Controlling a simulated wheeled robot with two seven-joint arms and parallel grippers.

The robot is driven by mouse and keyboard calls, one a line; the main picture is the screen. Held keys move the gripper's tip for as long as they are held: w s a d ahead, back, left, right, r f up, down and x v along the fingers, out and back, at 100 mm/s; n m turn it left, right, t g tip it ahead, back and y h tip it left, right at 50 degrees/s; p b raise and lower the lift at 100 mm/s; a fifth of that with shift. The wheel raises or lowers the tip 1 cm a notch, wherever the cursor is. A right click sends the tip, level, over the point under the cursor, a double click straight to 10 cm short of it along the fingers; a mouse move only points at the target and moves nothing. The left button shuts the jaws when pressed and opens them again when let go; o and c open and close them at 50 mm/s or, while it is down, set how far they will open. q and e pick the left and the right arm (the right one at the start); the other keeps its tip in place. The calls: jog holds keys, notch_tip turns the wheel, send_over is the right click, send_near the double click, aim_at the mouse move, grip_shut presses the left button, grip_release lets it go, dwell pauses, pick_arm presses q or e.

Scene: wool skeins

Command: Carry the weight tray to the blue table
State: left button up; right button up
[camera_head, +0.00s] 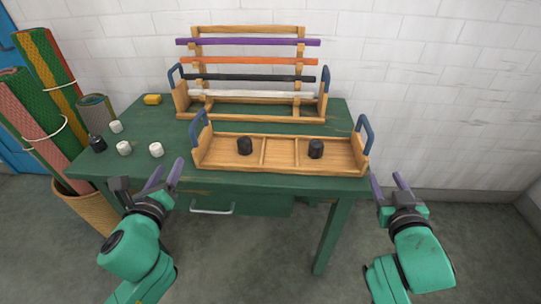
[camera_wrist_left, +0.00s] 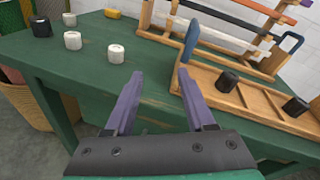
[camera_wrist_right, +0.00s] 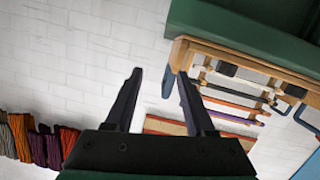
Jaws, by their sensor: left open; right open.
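The weight tray (camera_head: 280,169) is a long wooden tray with compartments and a blue upright handle at each end. It lies along the front edge of a green table (camera_head: 130,172) and holds two black weights (camera_head: 245,146) (camera_head: 316,149). My left gripper (camera_head: 167,167) is open and empty, in front of the table edge and left of the left handle (camera_head: 198,135). My right gripper (camera_head: 385,180) is open and empty, in front and right of the right handle (camera_head: 366,136). That handle shows between its fingers in the right wrist view (camera_wrist_right: 167,82), apart from them. I see no blue table.
Behind the tray stands a wooden rack (camera_head: 299,43) with coloured rods, with blue handles at its base. White weights (camera_head: 157,149), a black weight (camera_head: 97,143) and a yellow block (camera_head: 152,99) sit on the left. A basket (camera_head: 88,207) with rolled mats stands left. Skeins (camera_wrist_right: 38,140) hang on the wall.

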aim_at(196, 117)
pick_arm(q)
jog(key=d+r+m+h, duration=0.1)
jog(key=m, duration=0.1)
jog(key=d+r+m+t, duration=0.1)
jog(key=m, duration=0.2)
jog(key=d+r+m+t+h, duration=0.1)
jog(key=m, duration=0.2)
jog(key=shift+w+r+h, duration=0.3)
jog(key=shift+w+r, duration=0.05)
jog(key=shift+r, duration=0.05)
pick_arm(e)
jog(key=r, duration=0.1)
jog(key=a+r+t, duration=0.1)
jog(key=r, duration=0.1)
jog(key=w+a+r+n+t+y, duration=0.1)
jog(key=r, duration=0.1)
jog(key=shift+a+r, duration=0.15)
jog(key=shift+a, duration=0.05)
pick_arm(q)
jog(key=w, duration=1.4)
jog(key=shift+w+d, duration=0.15)
jog(key=shift+w, duration=0.2)
pick_arm(e)
jog(key=w, duration=1.4)
jog(key=shift+w+d, duration=0.2)
jog(key=shift+w, duration=0.05)
pick_arm(q)
grip_shut()
pick_arm(e)
grip_shut()
